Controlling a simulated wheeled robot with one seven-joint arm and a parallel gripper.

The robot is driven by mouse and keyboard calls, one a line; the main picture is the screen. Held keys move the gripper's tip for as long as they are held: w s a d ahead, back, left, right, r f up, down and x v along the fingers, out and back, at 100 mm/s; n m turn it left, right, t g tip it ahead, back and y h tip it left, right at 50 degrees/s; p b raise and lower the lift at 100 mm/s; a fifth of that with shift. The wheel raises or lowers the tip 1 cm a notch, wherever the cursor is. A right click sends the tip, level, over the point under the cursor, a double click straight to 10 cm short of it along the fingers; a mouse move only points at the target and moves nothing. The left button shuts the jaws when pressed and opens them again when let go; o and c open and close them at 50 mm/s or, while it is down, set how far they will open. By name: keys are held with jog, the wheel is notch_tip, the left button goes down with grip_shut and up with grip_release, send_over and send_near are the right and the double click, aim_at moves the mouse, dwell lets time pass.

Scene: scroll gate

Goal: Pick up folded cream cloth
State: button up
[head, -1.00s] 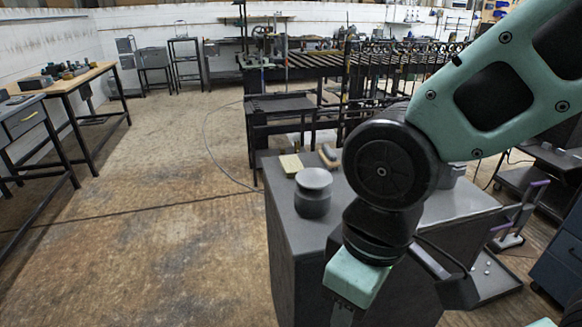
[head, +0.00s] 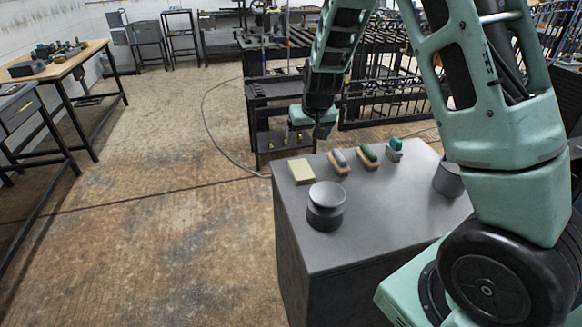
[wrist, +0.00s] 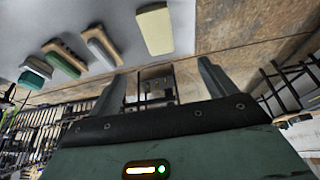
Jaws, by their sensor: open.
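The folded cream cloth (head: 301,171) is a pale, flat rectangular block. It lies at the far left corner of the grey table (head: 385,190). In the wrist view the cloth (wrist: 155,31) shows at the top, ahead of the fingertips and apart from them. My gripper (head: 322,132) is above the table's far edge, a little right of and behind the cloth. In the wrist view my gripper (wrist: 161,78) has its two dark fingers spread with nothing between them.
Several brushes, including a grey one (head: 340,160), a green one (head: 367,156) and a teal one (head: 394,148), stand right of the cloth. A grey round pot (head: 326,210) stands in front of it. A dark cylinder (head: 449,180) is at the right. The table's middle is clear.

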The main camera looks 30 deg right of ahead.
jog(key=p, duration=0.2)
send_over(301, 169)
jog(key=s, duration=0.2)
jog(key=f, duration=0.9)
jog(key=shift+a+f, duration=0.15)
jog(key=shift+a, duration=0.25)
jog(key=shift+s+p+x, duration=0.2)
jog(key=shift+p+x, duration=0.3)
jog(key=shift+x, duration=0.6)
jog(key=shift+s+p+x, duration=0.2)
jog(key=shift+p+x, duration=0.25)
jog(key=shift+x, duration=0.7)
jog(key=shift+w+d+f, duration=0.15)
jog(key=shift+w+f, duration=0.1)
jog(key=shift+f, duration=0.45)
jog(key=c, duration=1.1)
